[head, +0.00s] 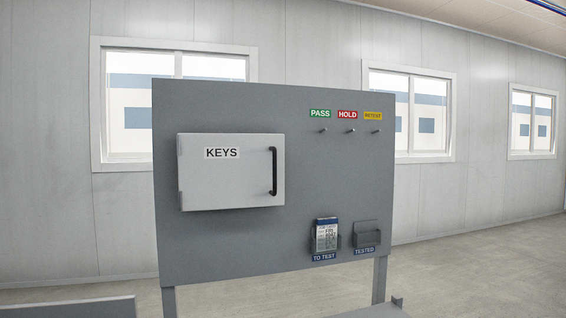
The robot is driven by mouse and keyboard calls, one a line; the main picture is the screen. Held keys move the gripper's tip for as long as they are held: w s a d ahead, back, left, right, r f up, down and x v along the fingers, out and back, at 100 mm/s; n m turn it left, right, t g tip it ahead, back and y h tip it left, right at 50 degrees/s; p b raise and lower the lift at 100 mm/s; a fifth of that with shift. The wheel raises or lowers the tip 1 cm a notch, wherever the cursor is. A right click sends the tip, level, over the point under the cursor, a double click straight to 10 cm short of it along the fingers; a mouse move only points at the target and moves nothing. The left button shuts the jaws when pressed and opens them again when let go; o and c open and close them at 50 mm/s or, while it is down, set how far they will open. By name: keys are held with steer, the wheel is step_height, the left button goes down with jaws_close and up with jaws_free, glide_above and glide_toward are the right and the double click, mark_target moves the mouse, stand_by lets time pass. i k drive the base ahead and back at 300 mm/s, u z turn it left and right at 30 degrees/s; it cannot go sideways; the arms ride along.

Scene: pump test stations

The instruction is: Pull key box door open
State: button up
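The key box (230,185) is a light grey box marked KEYS, mounted on the left half of a dark grey upright panel. Its door faces me and looks shut. A black vertical bar handle (274,171) sits near the door's right edge. Small hinge-like marks show along the left edge. The inside of the box is hidden. My gripper is not in view.
The grey panel (330,200) stands on legs. Three pegs sit under the PASS (320,114), HOLD (347,114) and RETEST (373,116) labels. A TO TEST holder holds a card (326,235); the TESTED holder (366,234) looks empty. Open floor lies to the right.

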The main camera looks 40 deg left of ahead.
mark_target(217, 171)
steer(key=u, duration=0.3)
steer(key=i, duration=0.6)
steer(key=u, duration=0.5)
